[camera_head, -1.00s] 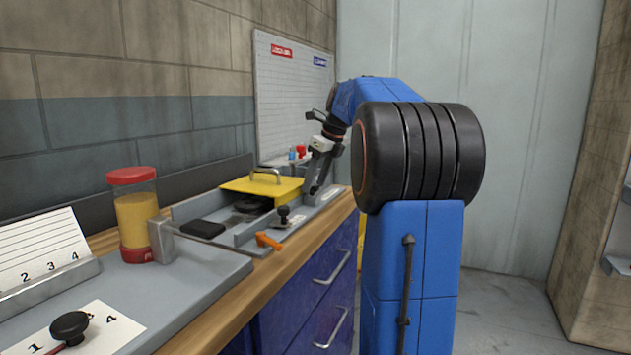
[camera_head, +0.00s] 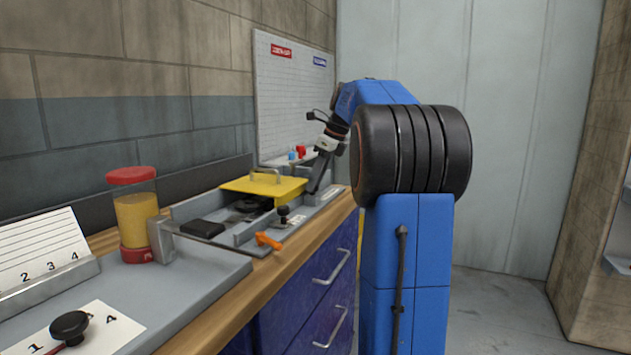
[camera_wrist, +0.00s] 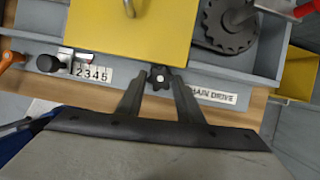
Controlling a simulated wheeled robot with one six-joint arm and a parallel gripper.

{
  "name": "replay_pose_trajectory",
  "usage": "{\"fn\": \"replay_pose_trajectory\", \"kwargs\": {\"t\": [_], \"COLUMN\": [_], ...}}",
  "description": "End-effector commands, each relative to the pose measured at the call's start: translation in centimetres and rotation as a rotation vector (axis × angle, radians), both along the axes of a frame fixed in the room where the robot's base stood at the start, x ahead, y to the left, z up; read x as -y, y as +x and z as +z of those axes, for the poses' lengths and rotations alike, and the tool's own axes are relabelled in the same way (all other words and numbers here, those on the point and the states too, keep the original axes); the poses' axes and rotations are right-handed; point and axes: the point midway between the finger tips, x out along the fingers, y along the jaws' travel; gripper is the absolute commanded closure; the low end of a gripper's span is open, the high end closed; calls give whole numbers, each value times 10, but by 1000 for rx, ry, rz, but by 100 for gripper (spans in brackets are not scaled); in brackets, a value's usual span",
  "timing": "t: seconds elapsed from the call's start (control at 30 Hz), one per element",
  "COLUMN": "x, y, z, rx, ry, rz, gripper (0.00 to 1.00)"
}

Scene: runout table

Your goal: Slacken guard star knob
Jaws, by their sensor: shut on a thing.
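The black guard star knob (camera_wrist: 159,76) sits at the front edge of the yellow guard (camera_wrist: 128,38) in the wrist view. My gripper (camera_wrist: 160,82) has its two dark fingers on either side of the knob and is shut on it. In the head view my gripper (camera_head: 316,185) reaches down at the right end of the yellow guard (camera_head: 262,187), and its fingertips and the knob are hard to make out there.
A black knob with a numbered scale (camera_wrist: 95,70) stands left of my gripper, with an orange handle (camera_wrist: 10,58) beyond it. A toothed sprocket (camera_wrist: 228,28) lies right of the guard. A jar (camera_head: 136,215) stands farther left on the bench.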

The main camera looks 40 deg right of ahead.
Motion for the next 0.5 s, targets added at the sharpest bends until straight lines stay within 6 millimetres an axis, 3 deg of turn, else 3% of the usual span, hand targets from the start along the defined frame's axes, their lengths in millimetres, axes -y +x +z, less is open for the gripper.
{"fn": "replay_pose_trajectory", "kwargs": {"t": [0.37, 0.4, 0.47, 0.5], "x": [0, 0, 0, 0], "y": [1, 1, 0, 0], "z": [1, 1, 1, 1], "rx": [3, 3, 3, 3], "ry": [0, -1, 0, 0], "rz": [27, 27, 27, 27], "gripper": [89, 62, 48, 48]}}
